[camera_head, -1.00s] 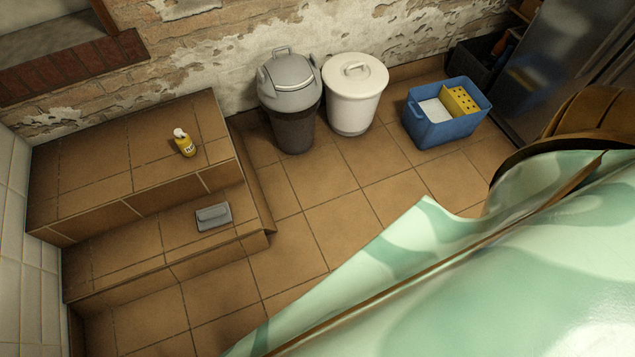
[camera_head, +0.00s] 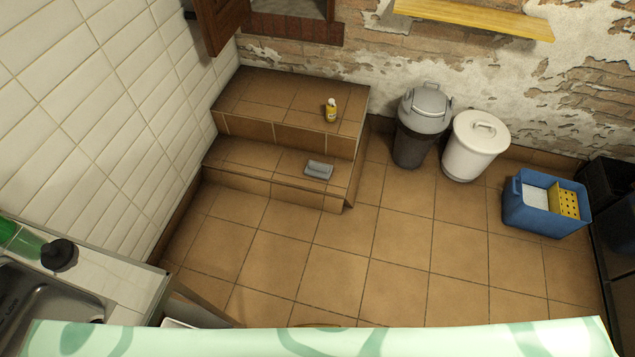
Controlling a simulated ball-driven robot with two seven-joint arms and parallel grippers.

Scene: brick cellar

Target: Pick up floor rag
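A small grey folded item (camera_head: 318,170), which looks like a folded rag, lies flat on the lower tiled step (camera_head: 240,157). It is near the right end of that step. No other rag-like thing shows on the floor. Neither of my grippers is in view.
A yellow bottle (camera_head: 331,111) stands on the upper step. A grey-lidded bin (camera_head: 423,120), a white bin (camera_head: 474,147) and a blue tub (camera_head: 535,214) stand along the wall. A sink counter (camera_head: 125,285) is at lower left, a green patterned cloth (camera_head: 400,341) along the bottom. The middle floor is clear.

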